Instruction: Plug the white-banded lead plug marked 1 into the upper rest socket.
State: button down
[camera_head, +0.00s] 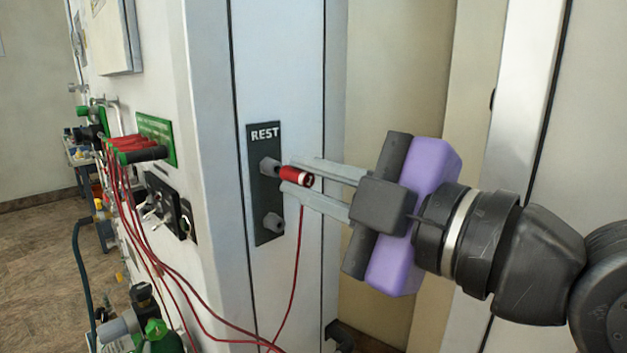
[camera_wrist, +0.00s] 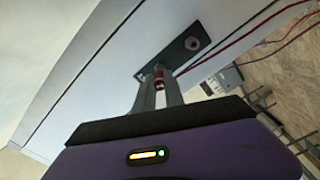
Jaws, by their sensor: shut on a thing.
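A dark REST plate (camera_head: 265,225) on the white cabinet face carries an upper socket (camera_head: 269,166) and a lower socket (camera_head: 273,222). My gripper (camera_head: 290,174) is shut on a red plug with a white band (camera_head: 297,177), directly in front of the upper socket. The plug's tip is at or very near that socket; I cannot tell whether it is inside. Its mark is not readable. A red lead (camera_head: 299,240) hangs from the plug. In the wrist view the plug (camera_wrist: 159,77) sits between the fingers against the plate (camera_wrist: 180,55), and the other socket (camera_wrist: 192,43) is empty.
Several red plugs (camera_head: 128,146) sit at a green panel (camera_head: 157,135) on the cabinet's left side, with red leads (camera_head: 150,262) hanging down. A green-topped fitting (camera_head: 157,335) stands at the lower left. The space around the lower socket looks clear.

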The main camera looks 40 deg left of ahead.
jog(key=shift+a, duration=0.65)
jog(key=c, duration=1.3)
grip_release()
jog(key=shift+c, duration=0.2)
jog(key=d+b, duration=0.1)
jog(key=d, duration=0.6)
jog(key=shift+s+d+b, duration=0.3)
jog(key=shift+d+b, duration=0.05)
